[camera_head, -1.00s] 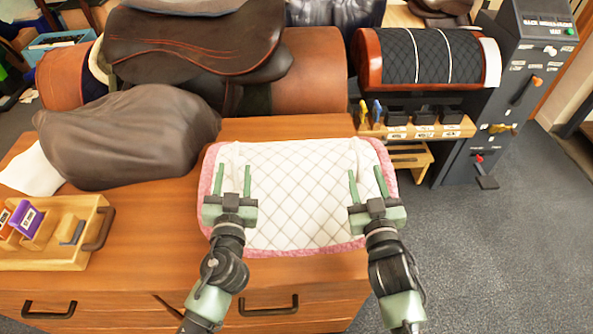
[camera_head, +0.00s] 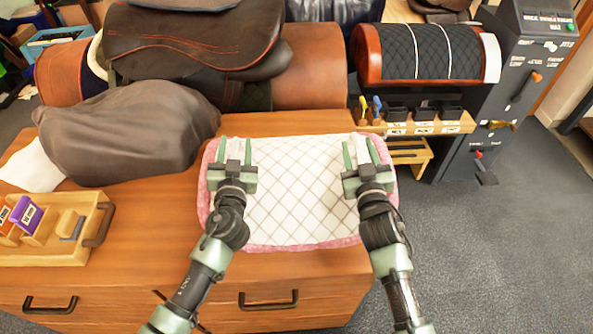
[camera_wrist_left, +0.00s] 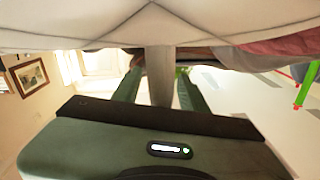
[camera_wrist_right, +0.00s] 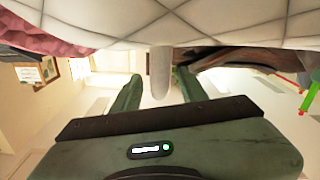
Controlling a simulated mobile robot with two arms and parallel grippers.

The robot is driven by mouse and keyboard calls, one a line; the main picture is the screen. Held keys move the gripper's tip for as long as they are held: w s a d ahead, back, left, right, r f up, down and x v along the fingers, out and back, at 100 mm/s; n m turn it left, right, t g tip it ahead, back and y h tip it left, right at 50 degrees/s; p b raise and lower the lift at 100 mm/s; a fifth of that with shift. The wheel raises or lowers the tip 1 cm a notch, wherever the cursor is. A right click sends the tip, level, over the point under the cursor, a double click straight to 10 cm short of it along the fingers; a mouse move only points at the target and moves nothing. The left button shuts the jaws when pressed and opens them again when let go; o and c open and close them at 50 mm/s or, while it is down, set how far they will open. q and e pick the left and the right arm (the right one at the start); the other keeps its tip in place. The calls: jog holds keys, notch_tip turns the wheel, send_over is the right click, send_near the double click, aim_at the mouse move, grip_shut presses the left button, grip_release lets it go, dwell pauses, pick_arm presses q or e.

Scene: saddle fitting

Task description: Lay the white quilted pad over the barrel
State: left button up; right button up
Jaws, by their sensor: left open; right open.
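The white quilted pad (camera_head: 295,195) with pink trim lies flat on the wooden cabinet top. My left gripper (camera_head: 235,142) is open at the pad's far left part, and my right gripper (camera_head: 358,142) is open at its far right part. In the left wrist view a pale tab (camera_wrist_left: 161,75) stands between the open fingers, under the pad (camera_wrist_left: 130,30). In the right wrist view a similar white tab (camera_wrist_right: 160,72) stands between the fingers. The brown leather barrel (camera_head: 315,68) lies behind the cabinet, with a dark saddle (camera_head: 195,40) over its left part.
A grey-brown covered lump (camera_head: 130,135) sits left of the pad. A wooden tray (camera_head: 55,250) stands at front left. A smaller drum with a black quilted cover (camera_head: 432,52) and a dark control column (camera_head: 515,85) stand at the right. Open floor lies right of the cabinet.

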pick_arm(q)
grip_shut()
pick_arm(e)
grip_shut()
pick_arm(q)
jog(key=shift+a+r, duration=0.1)
jog(key=shift+a, duration=0.05)
pick_arm(e)
jog(key=shift+r, duration=0.1)
dwell(0.9)
